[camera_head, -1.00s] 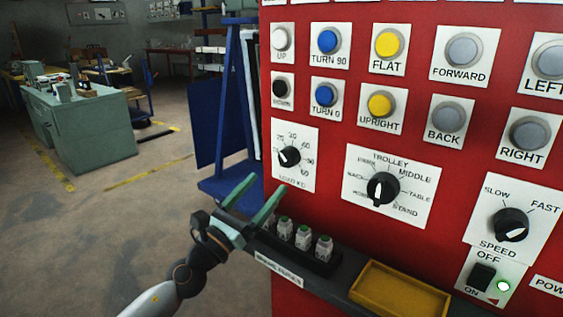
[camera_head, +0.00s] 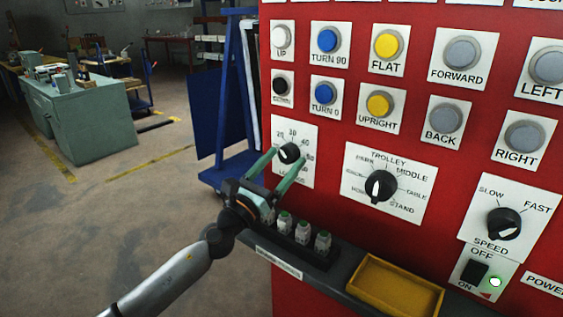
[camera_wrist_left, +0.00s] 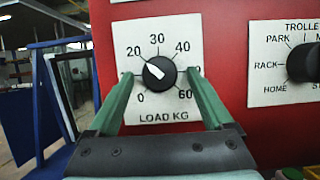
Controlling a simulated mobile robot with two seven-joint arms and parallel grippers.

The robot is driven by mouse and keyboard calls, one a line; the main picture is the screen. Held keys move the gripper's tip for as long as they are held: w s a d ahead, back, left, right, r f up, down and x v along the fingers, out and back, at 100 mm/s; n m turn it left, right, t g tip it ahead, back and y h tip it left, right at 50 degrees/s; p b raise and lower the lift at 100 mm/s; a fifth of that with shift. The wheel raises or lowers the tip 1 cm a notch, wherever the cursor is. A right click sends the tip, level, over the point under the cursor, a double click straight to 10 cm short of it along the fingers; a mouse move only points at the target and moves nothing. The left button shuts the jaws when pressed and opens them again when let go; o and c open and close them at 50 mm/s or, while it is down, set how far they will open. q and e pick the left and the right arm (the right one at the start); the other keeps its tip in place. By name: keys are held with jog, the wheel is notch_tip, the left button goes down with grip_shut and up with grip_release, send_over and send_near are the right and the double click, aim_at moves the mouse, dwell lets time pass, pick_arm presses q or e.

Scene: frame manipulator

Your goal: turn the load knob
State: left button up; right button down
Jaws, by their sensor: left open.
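The load knob (camera_head: 289,153) is a round black knob with a white pointer on a white plate marked LOAD KG, on the red panel. It also shows in the left wrist view (camera_wrist_left: 159,73), where its pointer aims up and left, near the 20 mark. My left gripper (camera_head: 287,160) has its green fingers open, one on each side of the knob. In the left wrist view the fingertips (camera_wrist_left: 160,76) flank the knob with small gaps showing. How deep they reach is hard to tell. My right gripper is not in view.
The trolley position knob (camera_head: 381,186) is to the right, with the speed knob (camera_head: 503,223) beyond it. Rows of push buttons sit above. A blue rack (camera_head: 235,110) stands left.

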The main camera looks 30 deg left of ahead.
pick_arm(q)
grip_shut()
dwell(0.6)
